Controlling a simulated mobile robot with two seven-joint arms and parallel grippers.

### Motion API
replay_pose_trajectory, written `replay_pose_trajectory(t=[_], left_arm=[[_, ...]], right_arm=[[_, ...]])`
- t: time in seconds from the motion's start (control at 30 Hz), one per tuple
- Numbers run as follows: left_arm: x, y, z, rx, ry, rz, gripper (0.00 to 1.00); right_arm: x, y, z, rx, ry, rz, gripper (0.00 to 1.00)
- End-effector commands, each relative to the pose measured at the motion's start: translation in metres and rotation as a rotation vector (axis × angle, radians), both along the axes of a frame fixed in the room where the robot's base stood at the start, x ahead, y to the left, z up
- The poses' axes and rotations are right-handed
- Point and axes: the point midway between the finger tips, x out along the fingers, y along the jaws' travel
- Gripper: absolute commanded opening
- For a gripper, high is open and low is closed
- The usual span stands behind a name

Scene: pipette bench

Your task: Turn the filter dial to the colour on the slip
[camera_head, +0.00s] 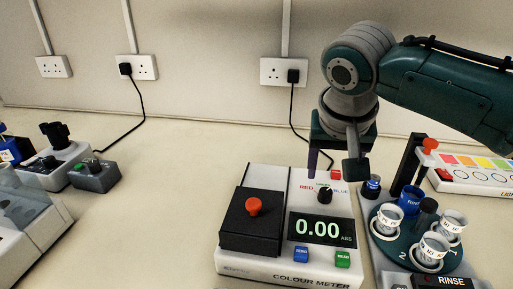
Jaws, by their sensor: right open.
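The white colour meter (232,268) stands on the bench at the centre front. Its black filter dial (325,196) sits on the upper right of the panel, with a RED label on its left and a BLUE label on its right. A small green mark shows just behind the dial; its pointer is too small to read surely. A small red patch (336,174) shows at the meter's back right; I cannot tell whether it is the slip. My right gripper (333,168) is open, fingers down, above and behind the dial, seemingly apart from it. My left gripper is out of view.
The meter has a black lid (250,235) with a red knob, a 0.00 display (320,229), and blue and green buttons. A carousel (392,246) with several cups stands close on the right. A colour-patch board (480,184) lies behind it.

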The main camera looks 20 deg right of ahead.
Motion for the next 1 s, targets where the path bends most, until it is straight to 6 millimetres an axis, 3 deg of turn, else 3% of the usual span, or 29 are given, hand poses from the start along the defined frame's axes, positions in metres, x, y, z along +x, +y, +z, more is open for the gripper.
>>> replay_pose_trajectory(t=[0.2,0.4,0.8,1.0], left_arm=[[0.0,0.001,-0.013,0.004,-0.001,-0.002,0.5],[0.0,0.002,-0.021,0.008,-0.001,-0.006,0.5],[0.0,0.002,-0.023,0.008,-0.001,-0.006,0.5],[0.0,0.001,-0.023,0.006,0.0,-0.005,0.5]], right_arm=[[0.012,-0.009,-0.04,0.0,0.002,0.0,0.64],[0.019,-0.015,-0.06,-0.001,0.0,0.002,0.64],[0.021,-0.016,-0.065,0.0,-0.001,0.004,0.64],[0.021,-0.016,-0.065,-0.001,-0.001,0.003,0.42]])
